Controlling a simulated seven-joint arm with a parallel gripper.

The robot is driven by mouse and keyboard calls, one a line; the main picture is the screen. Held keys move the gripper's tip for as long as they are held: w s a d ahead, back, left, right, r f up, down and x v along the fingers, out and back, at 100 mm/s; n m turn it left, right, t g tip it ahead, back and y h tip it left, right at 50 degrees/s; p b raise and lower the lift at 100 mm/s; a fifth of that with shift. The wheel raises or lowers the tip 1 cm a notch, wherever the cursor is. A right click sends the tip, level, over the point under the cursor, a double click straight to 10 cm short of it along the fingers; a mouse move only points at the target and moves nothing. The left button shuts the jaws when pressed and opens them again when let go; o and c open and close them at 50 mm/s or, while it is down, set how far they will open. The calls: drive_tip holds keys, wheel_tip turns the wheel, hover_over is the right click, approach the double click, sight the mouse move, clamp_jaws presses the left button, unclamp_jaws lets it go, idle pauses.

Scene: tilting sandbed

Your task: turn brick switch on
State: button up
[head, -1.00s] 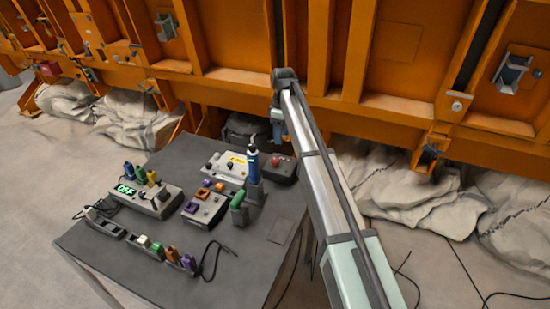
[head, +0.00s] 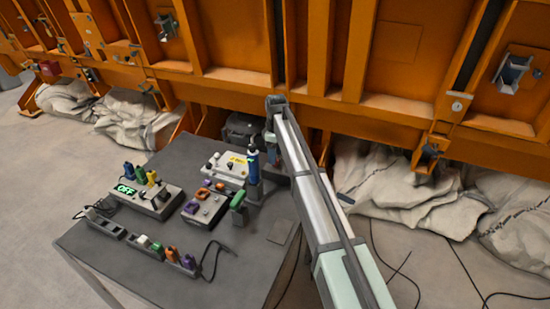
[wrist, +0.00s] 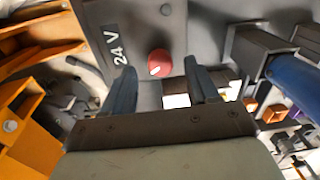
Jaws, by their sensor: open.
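The brick is a grey box (wrist: 145,20) marked "24 V" with a round red knob (wrist: 160,62) on its face, in the wrist view. The knob has a small pale mark. My gripper (wrist: 159,72) is open, with one finger on each side of the knob in the picture; I cannot tell whether they touch it. In the head view my arm covers most of the box, and my gripper (head: 271,152) hangs over the back right of the table.
A blue-handled tool (head: 253,168) stands upright close to my gripper. The dark table (head: 150,245) also holds a control box (head: 143,197) whose green display reads OFF, a box with orange and purple parts (head: 204,206), and cables. An orange steel frame (head: 235,90) rises behind.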

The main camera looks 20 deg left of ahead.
drive_tip(key=shift+f, duration=1.05)
drive_tip(key=c, duration=1)
